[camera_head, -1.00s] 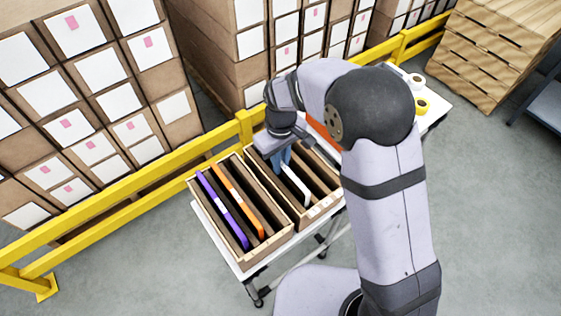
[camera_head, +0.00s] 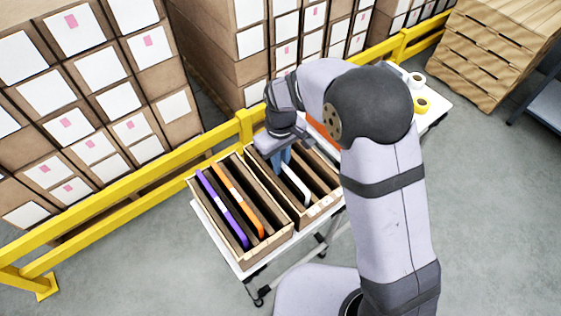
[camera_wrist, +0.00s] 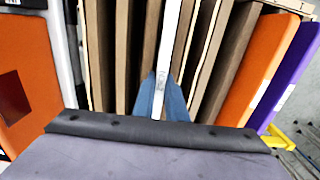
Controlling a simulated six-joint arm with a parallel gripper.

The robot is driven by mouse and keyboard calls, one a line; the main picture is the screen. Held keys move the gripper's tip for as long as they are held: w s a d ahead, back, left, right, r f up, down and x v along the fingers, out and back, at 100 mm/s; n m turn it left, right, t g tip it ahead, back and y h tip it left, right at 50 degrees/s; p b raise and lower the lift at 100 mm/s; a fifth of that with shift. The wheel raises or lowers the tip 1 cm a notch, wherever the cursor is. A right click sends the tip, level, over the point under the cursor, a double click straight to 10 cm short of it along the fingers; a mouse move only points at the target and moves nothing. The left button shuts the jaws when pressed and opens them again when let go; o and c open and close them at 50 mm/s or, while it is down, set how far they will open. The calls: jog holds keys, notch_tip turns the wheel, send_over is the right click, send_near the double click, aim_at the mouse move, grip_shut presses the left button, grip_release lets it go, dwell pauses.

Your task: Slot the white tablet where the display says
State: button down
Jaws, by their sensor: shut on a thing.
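The white tablet (camera_head: 296,185) stands on edge in the right wooden carton (camera_head: 315,211), between its dividers. My gripper (camera_head: 283,160) is above this carton with its blue fingers shut on the tablet. In the wrist view the tablet (camera_wrist: 170,50) runs upright between the two blue fingers (camera_wrist: 160,97). A purple tablet (camera_head: 222,208) and an orange tablet (camera_head: 240,202) stand in the left carton (camera_head: 268,248). They also show at the right of the wrist view. How deep the white tablet sits is hard to tell. No readable display shows.
The cartons stand on a white cart (camera_head: 212,232). An orange object (camera_head: 322,130) is behind my arm, partly hidden. Rolls of tape (camera_head: 420,104) lie at the cart's far right. A yellow rail (camera_head: 150,178) runs behind the cart, with stacked boxes beyond.

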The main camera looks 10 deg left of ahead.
jog(key=c, duration=1.7)
grip_release()
jog(key=shift+r+b, duration=0.7)
jog(key=shift+r, duration=3.05)
notch_tip(320, 180, up, 7)
jog(key=p, duration=0.6)
jog(key=shift+p, duration=0.35)
